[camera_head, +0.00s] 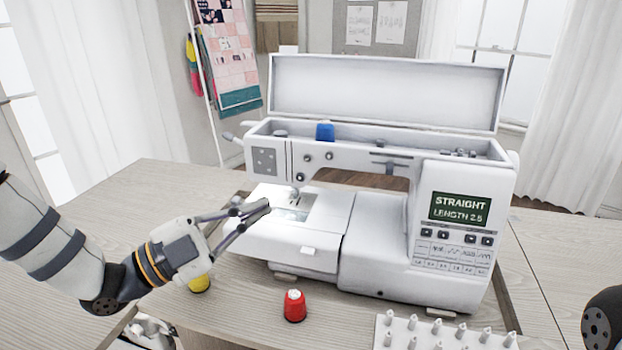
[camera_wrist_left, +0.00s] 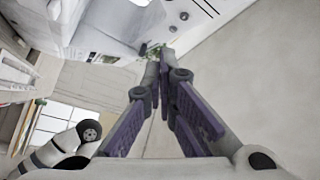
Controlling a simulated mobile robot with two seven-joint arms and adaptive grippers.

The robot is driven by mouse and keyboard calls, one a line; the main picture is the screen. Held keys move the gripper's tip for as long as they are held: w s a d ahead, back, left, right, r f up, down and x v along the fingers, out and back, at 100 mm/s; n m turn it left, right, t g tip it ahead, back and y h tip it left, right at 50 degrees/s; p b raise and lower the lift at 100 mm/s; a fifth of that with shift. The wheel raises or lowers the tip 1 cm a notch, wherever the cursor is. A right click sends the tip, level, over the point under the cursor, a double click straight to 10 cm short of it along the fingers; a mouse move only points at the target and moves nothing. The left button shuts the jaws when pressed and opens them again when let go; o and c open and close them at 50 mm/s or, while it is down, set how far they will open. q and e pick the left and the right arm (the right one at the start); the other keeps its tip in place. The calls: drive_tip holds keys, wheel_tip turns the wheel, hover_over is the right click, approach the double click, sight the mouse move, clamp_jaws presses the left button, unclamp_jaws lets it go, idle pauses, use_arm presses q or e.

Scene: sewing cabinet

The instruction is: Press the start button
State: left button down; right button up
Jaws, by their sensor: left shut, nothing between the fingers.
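The white sewing machine (camera_head: 375,240) stands on the wooden cabinet top with its lid raised. Its screen (camera_head: 460,208) reads "STRAIGHT LENGTH 2.5". Small round buttons (camera_head: 308,157) sit on the front of the head above the needle; I cannot read which one is the start button. Round buttons also show on the white machine face in the left wrist view (camera_wrist_left: 184,16). My left gripper (camera_head: 263,207) is shut and empty, in front of the machine bed, left of and below those buttons. In the left wrist view its fingertips (camera_wrist_left: 160,57) meet, apart from the buttons. My right gripper is out of view.
A red spool (camera_head: 295,306) and a yellow spool (camera_head: 200,284) stand on the cabinet top in front of the machine. A white rack with several pegs (camera_head: 400,325) lies at the front right. A blue spool (camera_head: 325,131) sits in the machine's top. The left tabletop is mostly clear.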

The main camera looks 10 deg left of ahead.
sight(300, 177)
use_arm(q)
drive_tip(key=s+a+m, duration=0.1)
drive_tip(key=m, duration=0.1)
drive_tip(key=s+a+m+g+y, duration=0.1)
drive_tip(key=a+m, duration=0.1)
drive_tip(key=s+a+m+g+y, duration=0.1)
drive_tip(key=m, duration=0.2)
drive_tip(key=shift+a+f+p, duration=0.2)
drive_tip(key=shift+f+p, duration=0.1)
drive_tip(key=shift+f, duration=0.05)
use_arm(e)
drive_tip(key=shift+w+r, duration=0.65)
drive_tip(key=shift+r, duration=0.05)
use_arm(q)
drive_tip(key=x, duration=0.4)
drive_tip(key=w+a+b+x, duration=0.1)
drive_tip(key=x, duration=0.3)
drive_tip(key=b+x, duration=0.1)
drive_tip(key=x, duration=0.3)
drive_tip(key=shift+w+a+f, duration=0.1)
drive_tip(key=shift+w, duration=0.8)
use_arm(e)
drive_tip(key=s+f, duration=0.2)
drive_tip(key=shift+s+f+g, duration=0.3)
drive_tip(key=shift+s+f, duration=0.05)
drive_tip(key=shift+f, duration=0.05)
